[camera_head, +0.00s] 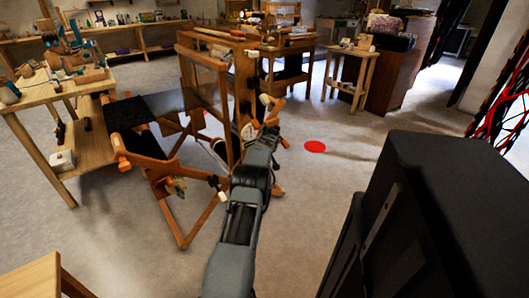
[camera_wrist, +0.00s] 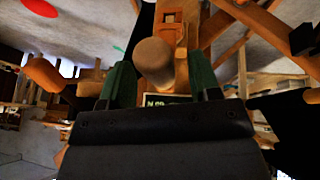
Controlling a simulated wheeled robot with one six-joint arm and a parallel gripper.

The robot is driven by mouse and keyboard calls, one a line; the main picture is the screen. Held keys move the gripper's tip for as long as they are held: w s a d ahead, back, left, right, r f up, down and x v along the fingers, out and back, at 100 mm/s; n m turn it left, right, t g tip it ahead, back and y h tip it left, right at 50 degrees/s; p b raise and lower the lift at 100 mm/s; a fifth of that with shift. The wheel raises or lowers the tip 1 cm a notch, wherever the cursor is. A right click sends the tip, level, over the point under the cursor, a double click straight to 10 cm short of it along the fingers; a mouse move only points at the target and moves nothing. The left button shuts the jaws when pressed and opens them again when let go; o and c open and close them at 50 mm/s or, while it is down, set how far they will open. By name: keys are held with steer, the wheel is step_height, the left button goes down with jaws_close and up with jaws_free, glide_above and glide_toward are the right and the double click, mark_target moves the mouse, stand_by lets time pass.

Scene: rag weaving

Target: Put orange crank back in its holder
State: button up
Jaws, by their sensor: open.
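My gripper (camera_wrist: 160,80) is open in the wrist view, one green finger on each side. A round-ended tan wooden knob (camera_wrist: 155,55) shows between the fingers; I cannot tell whether they touch it. An orange rounded handle (camera_wrist: 44,73) shows at the left of the wrist view, apart from the fingers, and may be the orange crank. In the head view my arm reaches to the right side of the wooden loom (camera_head: 245,85), where the fingertips are too small to make out. I cannot pick out the crank's holder for certain.
A wooden table (camera_head: 30,92) with tools stands at the left. A small wooden stool (camera_head: 352,88) and a brown cabinet (camera_head: 390,75) stand behind at the right. A red disc (camera_head: 315,146) lies on the floor right of the loom, with clear floor around it.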

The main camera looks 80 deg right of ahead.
steer(key=p+v, duration=0.2)
steer(key=v, duration=1.1)
steer(key=shift+a+r+p, duration=0.2)
steer(key=shift+r+p, duration=0.05)
steer(key=shift+p, duration=0.1)
steer(key=shift+s, duration=0.1)
